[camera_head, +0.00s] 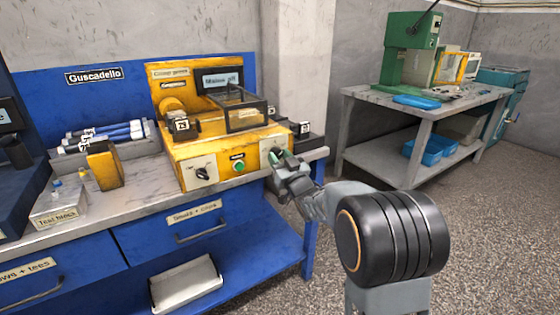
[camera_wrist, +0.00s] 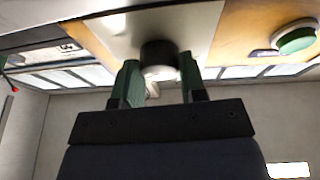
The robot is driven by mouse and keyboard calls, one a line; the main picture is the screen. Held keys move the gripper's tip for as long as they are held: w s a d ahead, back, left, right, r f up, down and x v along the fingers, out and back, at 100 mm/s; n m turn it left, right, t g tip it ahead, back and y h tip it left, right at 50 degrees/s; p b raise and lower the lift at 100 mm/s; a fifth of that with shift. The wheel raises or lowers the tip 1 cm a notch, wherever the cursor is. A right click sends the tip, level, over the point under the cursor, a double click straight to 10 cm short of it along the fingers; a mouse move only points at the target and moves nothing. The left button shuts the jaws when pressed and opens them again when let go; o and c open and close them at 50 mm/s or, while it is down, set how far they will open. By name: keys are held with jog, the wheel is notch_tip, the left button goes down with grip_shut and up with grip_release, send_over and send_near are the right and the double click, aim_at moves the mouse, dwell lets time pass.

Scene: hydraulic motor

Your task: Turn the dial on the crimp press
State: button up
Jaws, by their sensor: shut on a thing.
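The crimp press (camera_head: 222,146) is a yellow machine on the blue workbench. My gripper (camera_head: 281,159) is at the right end of its front panel. In the wrist view, the green-padded fingers of my gripper (camera_wrist: 158,82) are shut on a round black dial (camera_wrist: 158,54), one finger on each side. The dial sits on a pale plate on the yellow front; its pointer mark cannot be made out. In the head view this dial is mostly hidden behind my gripper.
A green button (camera_head: 239,167) sits left of my gripper; it also shows in the wrist view (camera_wrist: 296,40). A second black dial (camera_head: 203,174) is on the panel's left. A clear-walled guard (camera_head: 241,112) tops the press. A grey table (camera_head: 368,97) stands at right.

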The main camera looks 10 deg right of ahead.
jog(key=shift+m+h, duration=0.4)
jog(key=shift+m, duration=0.4)
jog(key=o, duration=0.9)
jog(key=v, duration=1.3)
jog(key=shift+s+d+f+p, duration=0.1)
jog(key=shift+s+f+p, duration=0.1)
jog(key=shift+s+p, duration=0.2)
jog(key=shift+r, duration=0.1)
